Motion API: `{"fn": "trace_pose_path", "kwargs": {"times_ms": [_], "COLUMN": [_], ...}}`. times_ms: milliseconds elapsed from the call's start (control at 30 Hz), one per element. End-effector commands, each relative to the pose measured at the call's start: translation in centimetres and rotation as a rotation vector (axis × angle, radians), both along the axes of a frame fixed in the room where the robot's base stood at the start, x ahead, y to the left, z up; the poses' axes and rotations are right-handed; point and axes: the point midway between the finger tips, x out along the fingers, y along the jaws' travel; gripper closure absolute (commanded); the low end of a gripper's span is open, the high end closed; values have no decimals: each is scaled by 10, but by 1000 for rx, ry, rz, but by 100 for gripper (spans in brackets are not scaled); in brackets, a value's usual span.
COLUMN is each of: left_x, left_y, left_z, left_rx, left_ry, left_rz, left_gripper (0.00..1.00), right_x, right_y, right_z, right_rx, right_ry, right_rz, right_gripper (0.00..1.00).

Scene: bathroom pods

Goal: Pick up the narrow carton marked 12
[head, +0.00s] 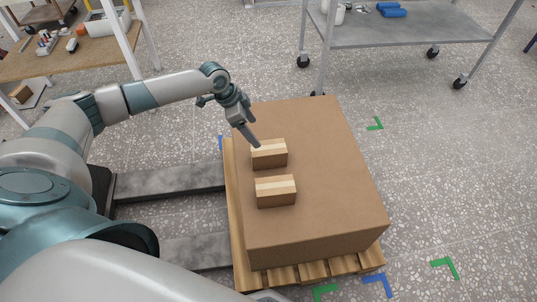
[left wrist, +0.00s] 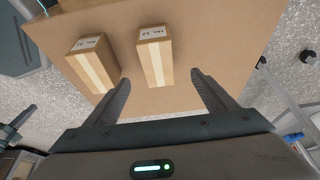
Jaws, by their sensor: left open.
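Two small brown cartons with pale tape stand on a large cardboard box. The far carton (head: 269,158) shows in the left wrist view as the right one (left wrist: 155,60); its upside-down label seems to read NO. 12. The near carton (head: 276,192) is the left one in the left wrist view (left wrist: 92,66); its label is too small to read surely. My left gripper (head: 256,143) is open and empty at the far carton. In the left wrist view its fingertips (left wrist: 158,77) appear on either side of that carton's near end; contact cannot be told. My right gripper is out of view.
The large box (head: 335,190) sits on a wooden pallet (head: 312,270), its top otherwise clear. A grey wheeled table (head: 420,32) stands at the back right, and a wooden bench (head: 60,60) at the back left. Floor to the right is open, with green and blue corner marks.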

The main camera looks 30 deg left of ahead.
Motion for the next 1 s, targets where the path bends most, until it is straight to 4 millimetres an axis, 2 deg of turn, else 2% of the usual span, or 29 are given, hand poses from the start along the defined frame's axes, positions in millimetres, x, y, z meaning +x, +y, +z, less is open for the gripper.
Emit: {"fn": "trace_pose_path", "kwargs": {"times_ms": [300, 500, 700, 1000], "left_x": [13, 20, 22, 22], "left_y": [-18, -27, -31, -31], "left_z": [-54, -82, -93, -93], "left_rx": [-1, 0, 0, 0], "left_ry": [2, 2, 0, 0], "left_rz": [0, 1, 0, 0], "left_gripper": [22, 22, 22, 22], "right_x": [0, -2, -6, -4], "right_y": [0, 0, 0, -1], "right_z": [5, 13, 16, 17], "right_rx": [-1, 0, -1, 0], "right_ry": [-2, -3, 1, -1], "right_rz": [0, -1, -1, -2], "right_gripper": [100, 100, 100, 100]}}
